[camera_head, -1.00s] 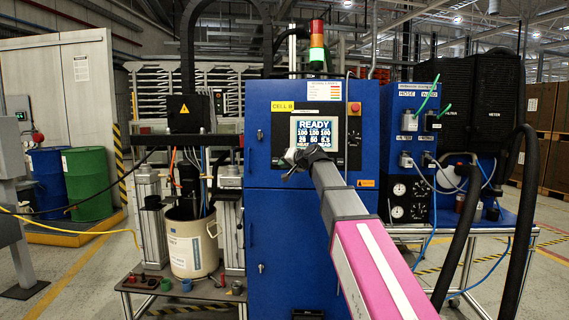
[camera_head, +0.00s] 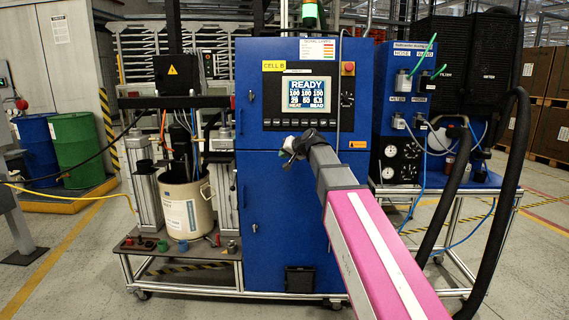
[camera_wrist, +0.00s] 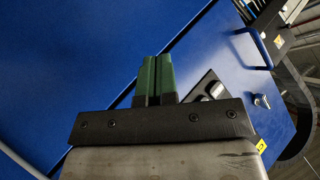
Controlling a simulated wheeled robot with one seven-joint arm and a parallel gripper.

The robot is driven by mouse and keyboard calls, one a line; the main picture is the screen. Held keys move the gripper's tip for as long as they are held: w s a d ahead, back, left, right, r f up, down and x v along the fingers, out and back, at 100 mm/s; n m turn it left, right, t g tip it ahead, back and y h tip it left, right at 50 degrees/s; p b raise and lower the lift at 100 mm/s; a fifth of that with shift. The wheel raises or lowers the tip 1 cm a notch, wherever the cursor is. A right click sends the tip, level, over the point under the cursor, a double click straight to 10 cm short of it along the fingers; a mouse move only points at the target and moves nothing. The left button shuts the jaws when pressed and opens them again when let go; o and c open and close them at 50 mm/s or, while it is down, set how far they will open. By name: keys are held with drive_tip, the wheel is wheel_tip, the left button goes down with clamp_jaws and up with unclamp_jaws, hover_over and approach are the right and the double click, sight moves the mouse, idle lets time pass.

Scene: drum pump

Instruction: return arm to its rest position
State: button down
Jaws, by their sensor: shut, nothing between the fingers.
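My gripper (camera_head: 290,150) is at the end of my grey and pink arm, small and dark in the head view, in front of the blue cabinet (camera_head: 270,210). It appears just below the cabinet's screen (camera_head: 310,93). In the wrist view, the two green fingers of my gripper (camera_wrist: 156,60) lie side by side, closed together with nothing between them. The blue cabinet panel (camera_wrist: 90,50) fills much of the wrist view behind them. I cannot tell the exact gap between fingers and panel.
A white bucket (camera_head: 186,208) stands on a cart left of the cabinet. Green (camera_head: 77,147) and blue drums stand farther left. At right, black hoses (camera_head: 505,190) curve beside a wheeled frame with gauges. Bare floor (camera_head: 70,270) shows at the lower left.

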drive_tip(key=s+d+f+g+h, duration=0.1)
drive_tip(key=s+d+f, duration=0.2)
drive_tip(key=f, duration=0.4)
drive_tip(key=s+d+f+g+h, duration=0.1)
drive_tip(key=s+d+f, duration=0.1)
drive_tip(key=f, duration=0.6)
drive_tip(key=s+d+f+g+h, duration=0.2)
drive_tip(key=s+d+f, duration=0.3)
drive_tip(key=s+f, duration=0.3)
drive_tip(key=s+d+f+g+h, duration=0.2)
drive_tip(key=s+d+f, duration=0.3)
drive_tip(key=s+f, duration=0.3)
drive_tip(key=s+d+f+g+h, duration=0.2)
drive_tip(key=s+d+f, duration=0.3)
drive_tip(key=s+f, duration=0.4)
drive_tip(key=shift+f+g+h, duration=0.3)
drive_tip(key=shift+f+g, duration=0.3)
drive_tip(key=shift+f, duration=0.35)
